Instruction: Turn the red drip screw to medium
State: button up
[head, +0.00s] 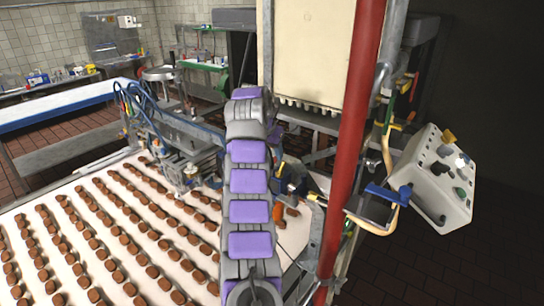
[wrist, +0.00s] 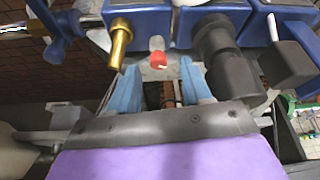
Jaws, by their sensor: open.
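The red drip screw (wrist: 157,59) shows in the wrist view as a small red knob under a blue machine body, beside a brass fitting (wrist: 120,42). My gripper (wrist: 158,73) is open, with its two blue fingers apart. The red knob appears in line with the gap between the fingertips; I cannot tell whether it lies between them or beyond them. No contact with it is visible. In the head view my purple-padded arm stands in front of the machine, and I cannot make out the fingers or the red screw.
A dark cylindrical part (wrist: 218,55) sits right of the fingers. In the head view, a conveyor (head: 62,215) carries many rows of brown pieces. A red vertical pipe (head: 352,130) and a control box (head: 437,175) stand right of my arm.

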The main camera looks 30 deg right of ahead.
jog(key=shift+x, duration=1)
jog(key=shift+d, duration=0.1)
jog(key=shift+r, duration=0.1)
grip_shut()
